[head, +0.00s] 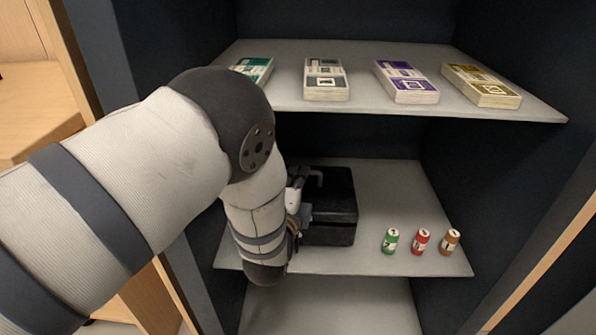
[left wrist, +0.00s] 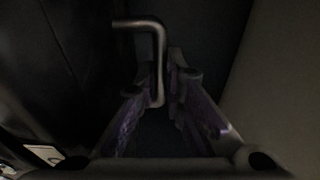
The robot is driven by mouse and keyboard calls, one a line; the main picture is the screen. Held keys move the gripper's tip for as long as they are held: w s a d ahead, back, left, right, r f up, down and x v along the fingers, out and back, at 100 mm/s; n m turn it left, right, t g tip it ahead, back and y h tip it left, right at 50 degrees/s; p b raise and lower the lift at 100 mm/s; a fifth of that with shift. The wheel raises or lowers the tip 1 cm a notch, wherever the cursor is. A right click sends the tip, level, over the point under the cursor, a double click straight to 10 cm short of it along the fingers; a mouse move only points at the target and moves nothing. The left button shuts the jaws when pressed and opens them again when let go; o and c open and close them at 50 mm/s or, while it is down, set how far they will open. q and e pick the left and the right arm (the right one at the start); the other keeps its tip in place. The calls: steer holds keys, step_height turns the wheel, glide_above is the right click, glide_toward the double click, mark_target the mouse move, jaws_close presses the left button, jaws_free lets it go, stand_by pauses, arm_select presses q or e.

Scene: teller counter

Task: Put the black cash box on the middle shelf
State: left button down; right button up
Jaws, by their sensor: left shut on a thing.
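The black cash box (head: 333,205) is on the grey middle shelf (head: 390,185), in its left half, under the upper shelf. My left gripper (head: 300,205) is at the box's left side, partly hidden by my own forearm. In the left wrist view the gripper (left wrist: 172,90) is shut on the box's bent metal handle (left wrist: 150,30). The dark box wall (left wrist: 60,70) fills the left of that view. Whether the box's base fully touches the shelf is hard to tell. My right gripper is not in view.
Three coin rolls, green (head: 390,240), red (head: 420,241) and brown (head: 450,242), stand at the middle shelf's front right. Several banknote bundles lie on the upper shelf (head: 280,95). Dark cabinet walls close in both sides. The shelf behind the rolls is clear.

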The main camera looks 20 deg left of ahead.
arm_select(q)
steer(key=shift+r, duration=0.25)
steer(key=c, duration=2)
jaws_free()
steer(key=shift+f, duration=0.3)
steer(key=o, duration=0.3)
